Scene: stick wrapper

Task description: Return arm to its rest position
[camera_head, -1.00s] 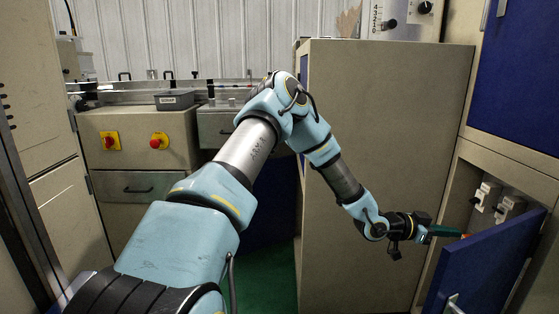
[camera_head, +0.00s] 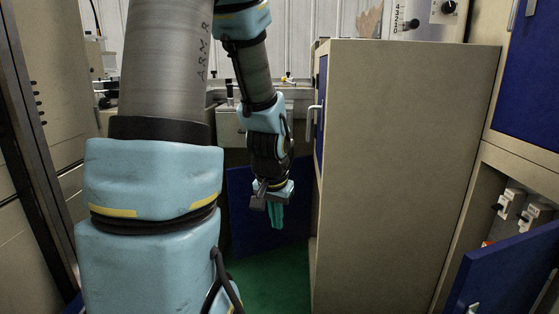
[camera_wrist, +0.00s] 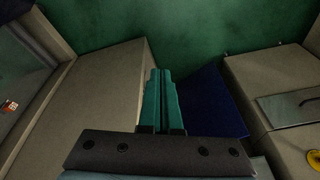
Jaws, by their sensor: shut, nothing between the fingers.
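My gripper (camera_head: 276,214) hangs pointing down in the middle of the head view, left of the tall beige cabinet. Its green fingers (camera_wrist: 162,100) are together with nothing between them in the wrist view. They point at the green floor (camera_wrist: 215,25) and touch nothing that I can see. My arm is raised and bent, and its upper links fill the left of the head view.
A tall beige cabinet (camera_head: 405,180) stands right of my gripper. At the far right a small blue door (camera_head: 505,270) stands open before a recess with white switches (camera_head: 508,205). A blue panel (camera_head: 250,210) is behind my gripper. Green floor (camera_head: 275,280) below is clear.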

